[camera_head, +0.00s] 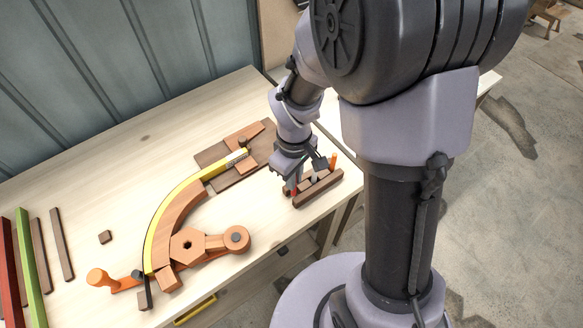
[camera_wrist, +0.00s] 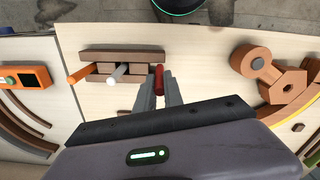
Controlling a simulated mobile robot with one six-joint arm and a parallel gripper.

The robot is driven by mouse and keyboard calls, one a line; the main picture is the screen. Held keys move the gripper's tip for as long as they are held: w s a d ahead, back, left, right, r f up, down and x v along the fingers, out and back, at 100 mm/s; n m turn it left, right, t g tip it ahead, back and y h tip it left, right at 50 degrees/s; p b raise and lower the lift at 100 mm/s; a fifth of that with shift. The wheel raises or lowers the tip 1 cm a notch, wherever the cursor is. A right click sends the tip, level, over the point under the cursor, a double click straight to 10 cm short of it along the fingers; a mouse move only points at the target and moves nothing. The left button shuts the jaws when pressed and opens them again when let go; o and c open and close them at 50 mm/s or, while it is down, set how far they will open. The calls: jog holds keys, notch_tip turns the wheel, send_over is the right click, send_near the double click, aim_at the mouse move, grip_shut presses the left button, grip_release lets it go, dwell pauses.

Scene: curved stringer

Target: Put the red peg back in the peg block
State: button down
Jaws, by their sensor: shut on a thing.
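The red peg (camera_wrist: 158,78) is between the fingers of my gripper (camera_wrist: 159,88) in the wrist view. My gripper is shut on it. The brown peg block (camera_wrist: 122,56) lies just beyond, and the peg is at its right end in that view. I cannot tell whether the peg's hidden end is inside the block or beside it. An orange peg (camera_wrist: 79,76) and a grey peg (camera_wrist: 117,75) stand in the block. In the head view the peg block (camera_head: 320,188) is near the table's right edge, and the red peg (camera_head: 294,189) shows at its left end, partly hidden by my gripper.
A yellow curved strip on an orange-brown form (camera_head: 183,208) lies left of the block. A hexagonal piece (camera_head: 187,245) and a round-ended piece (camera_head: 236,238) are nearer. An orange device (camera_wrist: 25,77) is left in the wrist view. Table between is clear.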

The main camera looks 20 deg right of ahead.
jog(key=f, duration=0.1)
jog(key=f+b, duration=0.1)
jog(key=w+f, duration=0.1)
jog(key=shift+d+f+b, duration=0.3)
jog(key=shift+d+b, duration=0.05)
jog(key=shift+b, duration=0.05)
jog(key=shift+f, duration=0.2)
jog(key=c, duration=1.5)
grip_release()
jog(key=shift+o, duration=0.2)
jog(key=shift+r, duration=0.1)
